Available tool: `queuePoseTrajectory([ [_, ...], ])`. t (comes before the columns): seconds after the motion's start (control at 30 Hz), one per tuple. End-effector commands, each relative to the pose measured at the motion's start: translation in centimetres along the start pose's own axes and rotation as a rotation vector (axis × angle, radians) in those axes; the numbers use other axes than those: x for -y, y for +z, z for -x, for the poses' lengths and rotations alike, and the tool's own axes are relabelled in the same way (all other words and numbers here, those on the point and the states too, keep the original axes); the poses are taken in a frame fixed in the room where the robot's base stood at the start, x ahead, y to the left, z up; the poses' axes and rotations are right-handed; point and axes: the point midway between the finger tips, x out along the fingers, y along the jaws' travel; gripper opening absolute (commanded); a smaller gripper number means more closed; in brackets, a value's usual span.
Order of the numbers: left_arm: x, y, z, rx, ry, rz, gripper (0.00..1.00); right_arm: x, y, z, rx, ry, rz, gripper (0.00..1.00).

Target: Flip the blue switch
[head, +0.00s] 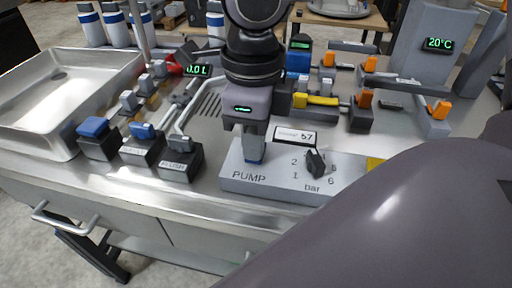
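The blue switch (254,151) stands on a grey box labelled PUMP (240,181), near the box's left part. Only a narrow blue piece of it shows. My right gripper (247,142) comes down from above, right over the switch, and hides its upper part. The fingers overlap the switch in this view. I cannot tell whether they touch it, or whether they are open or shut. My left gripper is not in view.
The PUMP box also carries a black knob (316,163) and a small display (295,137). Levers with blue tops (95,127) stand to the left, beside a steel sink (62,90). Yellow (316,100) and orange-handled valves (365,98) stand behind. My arm covers the lower right.

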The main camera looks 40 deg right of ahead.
Motion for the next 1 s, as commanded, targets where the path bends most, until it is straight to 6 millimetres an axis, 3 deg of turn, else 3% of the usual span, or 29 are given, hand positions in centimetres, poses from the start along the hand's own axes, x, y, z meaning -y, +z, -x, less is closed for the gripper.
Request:
queuePoseTrajectory([
  [0.17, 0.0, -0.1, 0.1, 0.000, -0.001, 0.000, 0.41, 0.0, 0.0, 0.1, 0.000, -0.001, 0.000, 0.00],
  [1.0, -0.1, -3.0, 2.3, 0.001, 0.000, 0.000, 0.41, 0.0, 0.0, 6.7, 0.001, -0.001, -0.001, 0.00],
])
